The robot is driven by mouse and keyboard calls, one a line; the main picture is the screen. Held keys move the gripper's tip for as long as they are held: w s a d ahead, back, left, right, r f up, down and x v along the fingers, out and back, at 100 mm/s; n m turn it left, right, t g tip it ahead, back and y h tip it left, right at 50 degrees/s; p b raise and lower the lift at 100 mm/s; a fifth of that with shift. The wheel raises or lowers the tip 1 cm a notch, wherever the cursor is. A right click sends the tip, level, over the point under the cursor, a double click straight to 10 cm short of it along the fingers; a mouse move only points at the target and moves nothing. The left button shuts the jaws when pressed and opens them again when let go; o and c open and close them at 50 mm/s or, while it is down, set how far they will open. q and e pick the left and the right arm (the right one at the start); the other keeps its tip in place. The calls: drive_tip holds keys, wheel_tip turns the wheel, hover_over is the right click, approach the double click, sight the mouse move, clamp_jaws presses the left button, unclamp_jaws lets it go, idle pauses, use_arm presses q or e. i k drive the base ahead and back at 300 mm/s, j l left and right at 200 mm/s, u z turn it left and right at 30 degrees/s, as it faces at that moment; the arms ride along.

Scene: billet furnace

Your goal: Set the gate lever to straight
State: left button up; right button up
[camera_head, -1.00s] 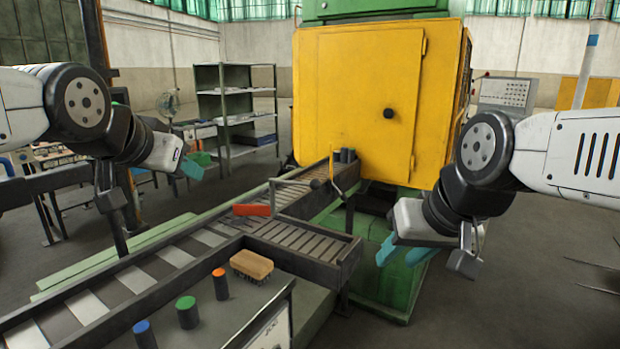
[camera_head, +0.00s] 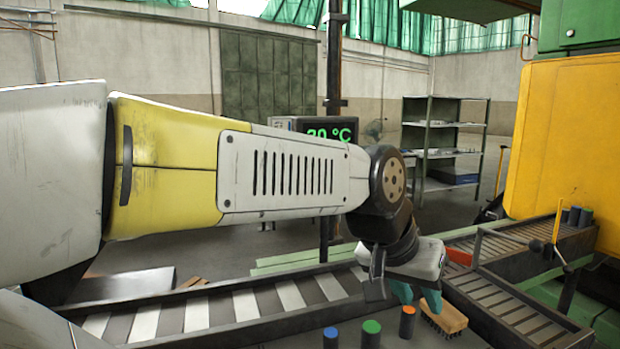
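A red-orange gate plate (camera_head: 459,257) shows at the conveyor junction, partly hidden behind my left gripper. A grey bar (camera_head: 478,246) stands beside it. Which part is the gate lever is not certain. My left gripper (camera_head: 416,295) points down with its teal fingers apart and empty. It appears left of and in front of the red plate, above the near side of the conveyor. My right gripper is out of view.
A striped conveyor (camera_head: 235,305) runs along the front. The yellow cabinet (camera_head: 565,140) closes off the right.

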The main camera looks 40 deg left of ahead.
sight(536, 245)
drive_tip(key=u, duration=1.75)
drive_tip(key=z, duration=1.75)
drive_tip(key=i+l, duration=0.45)
drive_tip(key=l, duration=0.15)
drive_tip(key=i+l, duration=0.1)
drive_tip(key=i, duration=0.15)
